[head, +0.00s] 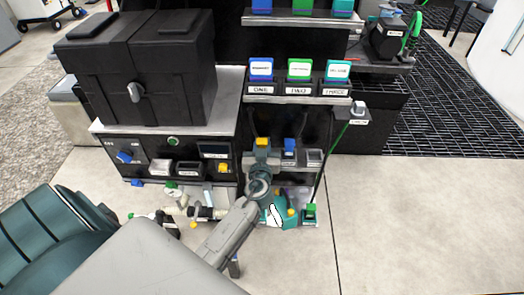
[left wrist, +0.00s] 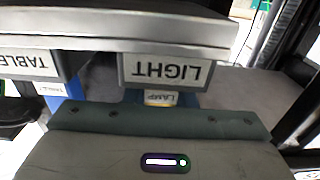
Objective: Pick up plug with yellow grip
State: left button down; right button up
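The plug with yellow grip (head: 262,142) is in the lower socket row of the black rack in the head view, left of a plug with blue grip (head: 289,145). In the left wrist view a strip of yellow (left wrist: 160,103) shows below a small tag reading LAMP, largely hidden by my gripper housing. My left gripper (head: 262,157) is directly below and in front of the yellow grip, very close to it. Its fingers are hidden in both views, so I cannot tell whether they are open or touch the plug. My right gripper is not in view.
A shelf edge (left wrist: 150,35) and an upside-down LIGHT label (left wrist: 165,72) are just above my left gripper. Floor at right is clear.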

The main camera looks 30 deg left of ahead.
pick_arm(q)
jog(key=shift+r, duration=0.5)
jog(key=shift+s+r, duration=0.25)
jog(key=shift+r, duration=0.4)
jog(key=shift+s+r, duration=0.2)
jog(key=shift+r, duration=0.4)
jog(key=s+d+r+b, duration=0.1)
jog(key=s+b, duration=0.1)
jog(key=s, duration=1.3)
jog(key=shift+r, duration=0.25)
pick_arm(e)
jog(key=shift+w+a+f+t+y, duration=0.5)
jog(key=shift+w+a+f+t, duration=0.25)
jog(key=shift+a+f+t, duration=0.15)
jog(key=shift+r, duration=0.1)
pick_arm(q)
jog(key=shift+r+p, duration=0.65)
jog(key=shift+r, duration=0.35)
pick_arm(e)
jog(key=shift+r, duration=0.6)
